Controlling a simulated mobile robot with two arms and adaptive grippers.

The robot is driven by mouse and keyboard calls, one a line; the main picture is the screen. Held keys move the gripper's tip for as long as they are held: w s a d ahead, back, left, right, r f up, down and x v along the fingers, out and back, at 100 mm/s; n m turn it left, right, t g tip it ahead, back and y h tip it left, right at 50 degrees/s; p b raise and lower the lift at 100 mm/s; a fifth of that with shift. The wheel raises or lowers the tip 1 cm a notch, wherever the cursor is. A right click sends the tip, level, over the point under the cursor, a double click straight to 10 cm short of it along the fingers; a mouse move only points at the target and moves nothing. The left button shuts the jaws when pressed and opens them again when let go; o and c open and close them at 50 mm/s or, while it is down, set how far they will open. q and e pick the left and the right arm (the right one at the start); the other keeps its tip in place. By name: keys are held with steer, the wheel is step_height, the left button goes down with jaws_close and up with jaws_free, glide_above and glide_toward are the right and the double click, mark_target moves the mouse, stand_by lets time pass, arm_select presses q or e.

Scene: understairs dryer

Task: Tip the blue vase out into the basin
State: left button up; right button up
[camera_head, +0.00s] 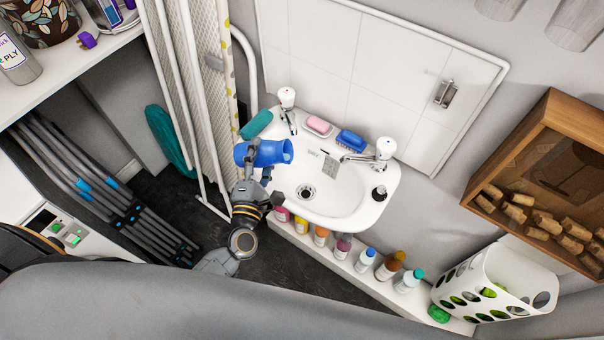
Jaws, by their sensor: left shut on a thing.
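The blue vase (272,152) is held on its side by my left gripper (256,165), at the left edge of the basin. Its open mouth points right, over the basin. The white basin (345,200) is fixed to the wall, with two taps and a dark drain hole showing. My left gripper is shut on the vase. I cannot see whether anything is inside the vase. My right gripper is not in view.
A pink soap (319,124), a blue brush (351,140) and a teal item (257,124) lie on the basin's back rim. Several bottles (366,259) line a ledge below. A wooden cork box (540,170) and a white basket (490,285) are right.

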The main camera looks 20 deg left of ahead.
arm_select(q)
steer(key=shift+f+m, duration=0.2)
steer(key=shift+m, duration=0.1)
steer(key=shift+d+r, duration=0.15)
steer(key=shift+w+d+r+m+p, duration=0.1)
steer(key=shift+d+r+m+p, duration=0.35)
steer(key=shift+m+p, duration=0.5)
steer(key=shift+d+f+m+h+p, duration=0.15)
steer(key=shift+d+f+m+p, duration=0.1)
steer(key=shift+m, duration=0.55)
steer(key=shift+d+f+m+h+p, duration=0.15)
steer(key=shift+f+m+p, duration=0.1)
steer(key=shift+m, duration=0.5)
stand_by(1.4)
